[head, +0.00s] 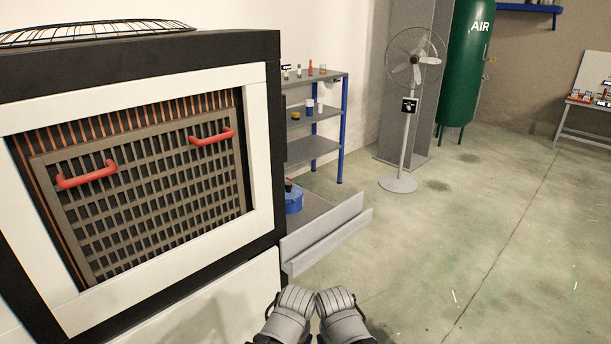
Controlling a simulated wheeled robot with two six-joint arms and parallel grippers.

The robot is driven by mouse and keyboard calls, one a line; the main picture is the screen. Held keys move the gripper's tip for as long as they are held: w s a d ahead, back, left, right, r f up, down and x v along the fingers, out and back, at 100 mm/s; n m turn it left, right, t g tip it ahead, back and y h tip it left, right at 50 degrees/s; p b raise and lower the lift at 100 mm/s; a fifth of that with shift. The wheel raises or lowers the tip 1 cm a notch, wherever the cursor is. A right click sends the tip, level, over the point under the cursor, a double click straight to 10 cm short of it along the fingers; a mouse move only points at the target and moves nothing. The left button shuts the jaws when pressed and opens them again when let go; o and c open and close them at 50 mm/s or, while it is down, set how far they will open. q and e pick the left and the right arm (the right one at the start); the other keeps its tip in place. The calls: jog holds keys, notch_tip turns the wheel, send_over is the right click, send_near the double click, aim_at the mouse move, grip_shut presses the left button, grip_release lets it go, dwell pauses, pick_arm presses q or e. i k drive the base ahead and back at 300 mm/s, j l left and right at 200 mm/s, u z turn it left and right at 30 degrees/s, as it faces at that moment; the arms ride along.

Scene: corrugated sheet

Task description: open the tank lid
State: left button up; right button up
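A tall green tank marked AIR (463,70) stands on dark legs at the back; its top is cut off by the picture edge. A small blue round container (293,201) sits low beside the big cabinet, partly hidden; I cannot tell whether it has a lid. No tank lid shows clearly. My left gripper (296,296) and my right gripper (335,296) appear to be the grey ribbed ends at the bottom middle. They are close together and far from the green tank. Their fingers cannot be made out, and nothing is seen held.
A big black and white cabinet (262,150) fills the left, with a slatted grille panel (150,180) bearing two red handles (87,175). Shelving (314,112) and a pedestal fan (407,110) stand behind. Floor at right is clear.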

aim_at(293, 193)
jog(key=i+l, duration=0.65)
jog(key=i+l+z, duration=0.1)
jog(key=i+l, duration=0.5)
jog(key=i, duration=0.15)
